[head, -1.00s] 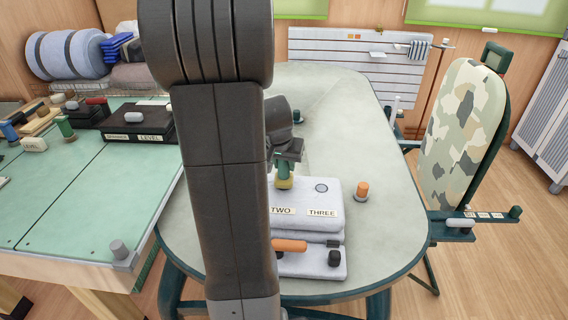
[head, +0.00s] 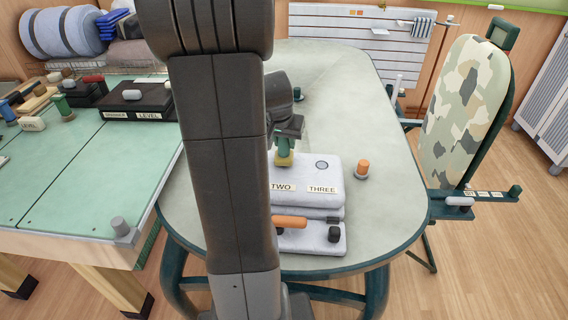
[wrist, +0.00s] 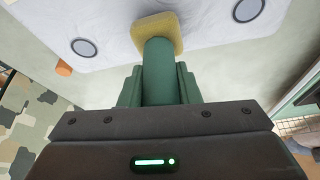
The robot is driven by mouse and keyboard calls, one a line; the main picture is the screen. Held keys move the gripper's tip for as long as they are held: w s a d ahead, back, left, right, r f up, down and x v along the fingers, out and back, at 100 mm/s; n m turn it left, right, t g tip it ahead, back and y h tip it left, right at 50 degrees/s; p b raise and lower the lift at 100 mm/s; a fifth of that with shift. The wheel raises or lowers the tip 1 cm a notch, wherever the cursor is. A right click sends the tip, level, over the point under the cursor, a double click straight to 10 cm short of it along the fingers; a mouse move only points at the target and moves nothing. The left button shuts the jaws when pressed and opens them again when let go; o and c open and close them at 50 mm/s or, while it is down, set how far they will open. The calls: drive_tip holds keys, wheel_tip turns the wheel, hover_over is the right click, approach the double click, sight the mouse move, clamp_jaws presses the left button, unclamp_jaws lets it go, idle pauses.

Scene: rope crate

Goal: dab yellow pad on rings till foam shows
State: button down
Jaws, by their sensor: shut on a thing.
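My gripper (head: 287,142) is shut on the green handle (wrist: 157,75) of a dabber with a yellow pad (wrist: 157,30). The pad also shows in the head view (head: 284,160), low at the white padded block (head: 333,199), above its TWO label. I cannot tell whether it touches the surface. A dark-rimmed ring (head: 321,165) lies above the THREE label. The wrist view shows one ring (wrist: 84,47) left of the pad and another (wrist: 248,9) right of it. Any ring under the pad is hidden. No foam is visible on the rings in view.
An orange-topped peg (head: 362,169) stands right of the block. An orange handle (head: 289,222) and a black knob (head: 334,233) are at its front. My arm covers the block's left part. The pale table (head: 385,215) is clear to the right.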

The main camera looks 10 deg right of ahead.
drive_tip(key=shift+f+b, duration=0.55)
drive_tip(key=shift+f, duration=0.15)
idle(1.2)
drive_tip(key=shift+r, duration=0.15)
drive_tip(key=shift+r+p, duration=2.6)
drive_tip(key=shift+r, duration=0.85)
drive_tip(key=shift+f, duration=0.15)
